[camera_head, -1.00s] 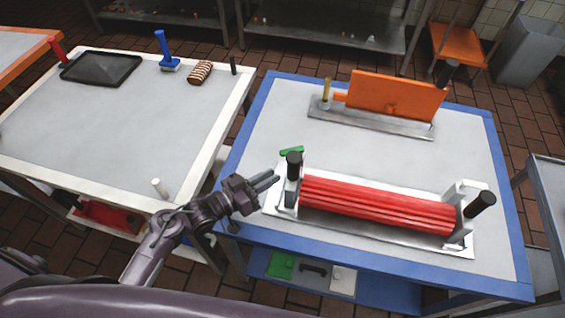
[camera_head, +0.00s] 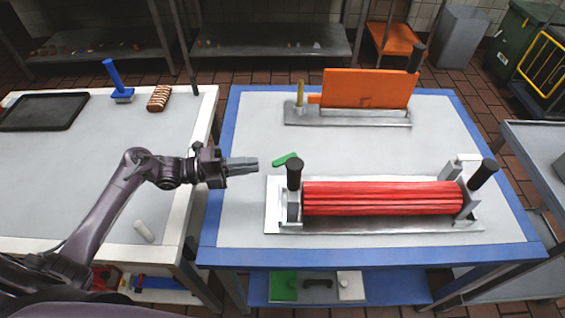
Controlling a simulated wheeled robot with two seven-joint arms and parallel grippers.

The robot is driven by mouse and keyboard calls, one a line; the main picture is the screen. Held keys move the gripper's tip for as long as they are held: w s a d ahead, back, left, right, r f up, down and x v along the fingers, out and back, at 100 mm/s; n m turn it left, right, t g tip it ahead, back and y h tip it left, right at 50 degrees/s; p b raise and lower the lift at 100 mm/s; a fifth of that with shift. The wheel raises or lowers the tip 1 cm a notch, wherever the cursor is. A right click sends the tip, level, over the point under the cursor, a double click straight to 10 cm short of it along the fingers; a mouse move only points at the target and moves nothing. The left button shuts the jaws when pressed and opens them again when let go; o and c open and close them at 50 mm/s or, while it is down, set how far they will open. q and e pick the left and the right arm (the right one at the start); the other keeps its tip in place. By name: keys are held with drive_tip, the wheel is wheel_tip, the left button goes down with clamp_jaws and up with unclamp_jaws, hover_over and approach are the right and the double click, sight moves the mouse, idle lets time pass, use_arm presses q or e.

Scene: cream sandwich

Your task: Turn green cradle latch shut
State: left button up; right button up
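The green latch (camera_head: 286,159) is a small green piece at the back left of the cradle, just behind its left black knob (camera_head: 294,174). It slants up to the right. The cradle (camera_head: 375,228) is a metal base holding a bundle of red rods (camera_head: 382,198), with another black-handled post (camera_head: 482,174) at its right end. My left gripper (camera_head: 256,164) points right, just left of the green latch and apart from it. Its fingers look close together with nothing visible between them. My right gripper is not in view.
An orange plate (camera_head: 368,89) stands on a metal base at the back of the blue-edged table (camera_head: 225,230). A white-edged table (camera_head: 60,190) on the left carries a black tray (camera_head: 42,111), a blue-handled tool (camera_head: 115,80) and a striped roll (camera_head: 159,98).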

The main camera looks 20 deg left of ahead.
sight(279, 161)
use_arm(q)
drive_tip(key=p+x, duration=0.2)
drive_tip(key=x, duration=0.4)
drive_tip(key=shift+d+r, duration=0.2)
drive_tip(key=shift+w+d+f, duration=0.15)
drive_tip(key=shift+w+d, duration=0.1)
drive_tip(key=shift+d, duration=0.4)
clamp_jaws()
